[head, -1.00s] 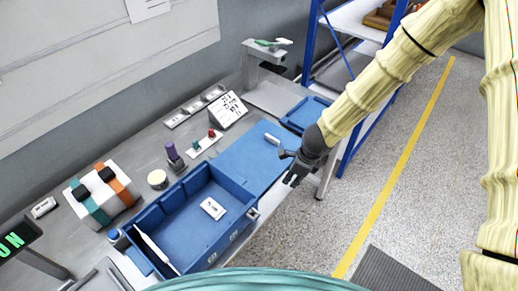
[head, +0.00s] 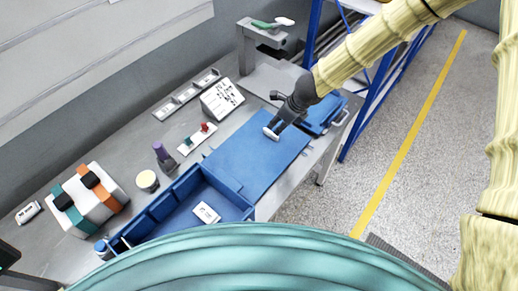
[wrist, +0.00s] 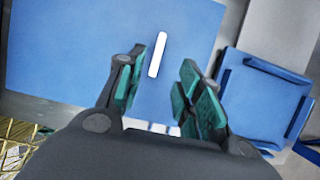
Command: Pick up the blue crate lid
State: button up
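The blue crate lid (head: 250,158) is a flat blue panel lying on the grey table, beside the open blue crate (head: 160,212). A white bar-shaped handle (head: 271,134) is on the lid and shows white in the wrist view (wrist: 157,54). My gripper (head: 272,126) is over the lid close to the handle. In the wrist view my gripper (wrist: 160,92) is open, with green-padded fingers apart and nothing between them. The handle appears just beyond the fingertips; whether they touch the lid (wrist: 75,45) is unclear.
A white block (head: 206,212) lies in the crate. A small blue tray (head: 322,118) sits right of the lid. Open floor lies to the right.

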aim_at(272, 133)
jog(key=shift+x, duration=0.85)
jog(key=shift+a+f, duration=0.1)
jog(key=shift+p+x, duration=0.65)
jog(key=shift+x, duration=1.8)
jog(key=shift+s, duration=0.15)
grip_shut()
